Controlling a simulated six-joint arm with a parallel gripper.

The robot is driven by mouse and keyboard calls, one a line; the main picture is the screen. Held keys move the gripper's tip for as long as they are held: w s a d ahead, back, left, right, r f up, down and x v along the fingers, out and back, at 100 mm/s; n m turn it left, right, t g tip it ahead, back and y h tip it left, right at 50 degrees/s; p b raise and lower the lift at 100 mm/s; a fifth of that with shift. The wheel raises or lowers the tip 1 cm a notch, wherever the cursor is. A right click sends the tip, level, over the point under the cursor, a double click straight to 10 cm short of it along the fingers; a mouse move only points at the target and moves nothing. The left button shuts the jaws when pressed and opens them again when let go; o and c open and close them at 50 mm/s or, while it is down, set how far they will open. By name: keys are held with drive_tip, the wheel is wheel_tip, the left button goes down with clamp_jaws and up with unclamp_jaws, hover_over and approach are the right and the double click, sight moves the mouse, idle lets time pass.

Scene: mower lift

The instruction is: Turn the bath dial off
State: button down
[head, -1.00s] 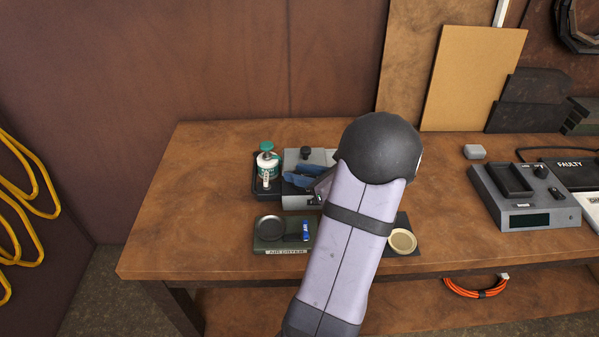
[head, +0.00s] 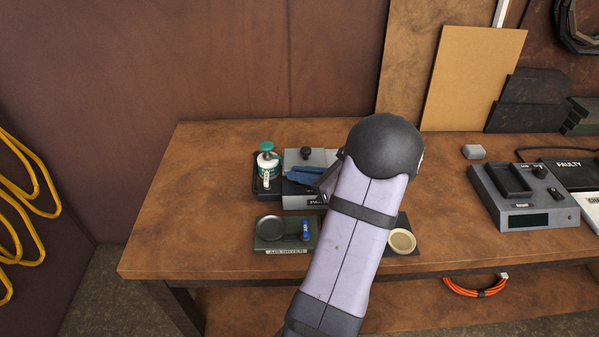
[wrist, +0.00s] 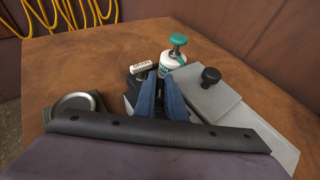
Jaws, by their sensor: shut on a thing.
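The bath is a grey box (head: 318,158) with a black lid knob (head: 306,152); its lid also shows in the wrist view (wrist: 212,100). My gripper (head: 303,176), with blue fingers, is low over the front part of the bath, in front of the lid. In the wrist view the two fingers (wrist: 160,88) stand close together with a dark part between them. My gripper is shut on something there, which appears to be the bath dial. The dial itself is mostly hidden by the fingers, and its setting cannot be read.
A white bottle with a green top (head: 267,163) stands in a dark tray left of the bath. A green-grey tray (head: 262,248) with a round dish and a blue item lies in front. A cream lid (head: 402,241) lies right of my arm. The table's left end is clear.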

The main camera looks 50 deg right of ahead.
drive_tip(key=n+g+y+p, duration=0.1)
drive_tip(key=n+y, duration=0.1)
drive_tip(key=n+g+y, duration=0.1)
drive_tip(key=n+y, duration=0.2)
drive_tip(key=shift+y+p, duration=0.3)
drive_tip(key=shift+p, duration=0.1)
drive_tip(key=shift+n+g+y, duration=1.7)
drive_tip(key=shift+n+y, duration=0.2)
drive_tip(key=shift+n, duration=0.6)
drive_tip(key=c, duration=1.8)
unclamp_jaws()
drive_tip(key=shift+r+g, duration=0.15)
drive_tip(key=shift+g, duration=0.15)
wheel_tip(320, 180, up, 10)
drive_tip(key=shift+f+b, duration=0.1)
drive_tip(key=shift+b, duration=0.75)
